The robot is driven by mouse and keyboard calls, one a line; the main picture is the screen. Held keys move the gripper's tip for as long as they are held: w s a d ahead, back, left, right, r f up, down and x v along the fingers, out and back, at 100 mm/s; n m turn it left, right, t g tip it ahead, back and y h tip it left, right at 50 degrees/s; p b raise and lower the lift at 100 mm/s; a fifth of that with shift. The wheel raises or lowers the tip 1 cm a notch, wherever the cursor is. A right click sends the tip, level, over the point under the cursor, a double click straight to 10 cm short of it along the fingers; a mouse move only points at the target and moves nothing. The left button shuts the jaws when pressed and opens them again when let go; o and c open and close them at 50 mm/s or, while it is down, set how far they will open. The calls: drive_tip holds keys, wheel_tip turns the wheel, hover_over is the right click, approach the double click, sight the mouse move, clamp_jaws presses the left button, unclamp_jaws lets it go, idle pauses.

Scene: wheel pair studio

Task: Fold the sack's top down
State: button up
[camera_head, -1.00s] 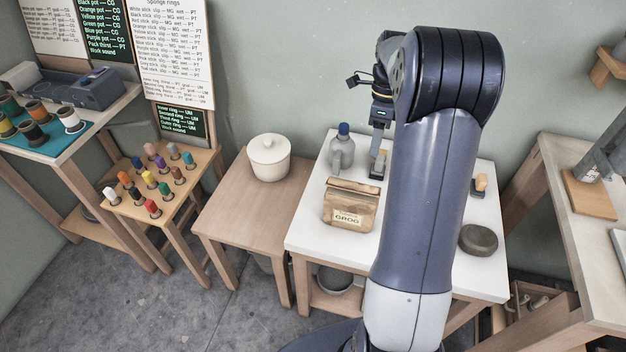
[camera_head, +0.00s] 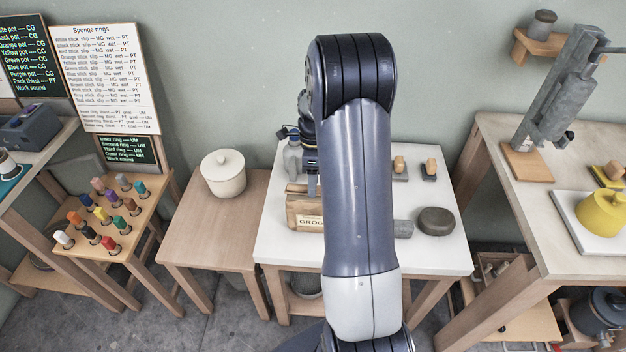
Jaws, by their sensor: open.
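The brown sack (camera_head: 304,212), with a pale label reading something like "GROG", stands on the white-topped table (camera_head: 285,248). My arm covers its right part. Its top edge shows only on the left, so I cannot tell how its top is folded. My gripper (camera_head: 313,188) points down at the sack's top, just left of my arm link. It is open, though the link hides part of it. I cannot tell whether it touches the sack.
A grey bottle (camera_head: 292,160) stands behind the sack. A dark round stone (camera_head: 437,221) and a grey cylinder (camera_head: 403,229) lie to the right. A lidded white pot (camera_head: 223,174) stands on the wooden table at left. A yellow object (camera_head: 602,212) sits on the right bench.

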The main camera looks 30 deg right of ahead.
sight(313, 201)
clamp_jaws()
drive_tip(key=t+b, duration=0.1)
drive_tip(key=b, duration=0.1)
drive_tip(key=s+f+h+b, duration=0.1)
drive_tip(key=b, duration=0.1)
drive_tip(key=shift+a+f+t, duration=0.25)
drive_tip(key=shift+a+t, duration=0.1)
drive_tip(key=shift+t, duration=0.05)
drive_tip(key=t+h+b, duration=0.1)
drive_tip(key=b, duration=0.1)
drive_tip(key=s+f+t+b, duration=0.1)
drive_tip(key=b, duration=0.2)
drive_tip(key=shift+a+h+b, duration=0.3)
drive_tip(key=shift+h+b, duration=0.05)
drive_tip(key=shift+h, duration=0.05)
drive_tip(key=shift+r, duration=0.15)
unclamp_jaws()
drive_tip(key=shift+w, duration=0.1)
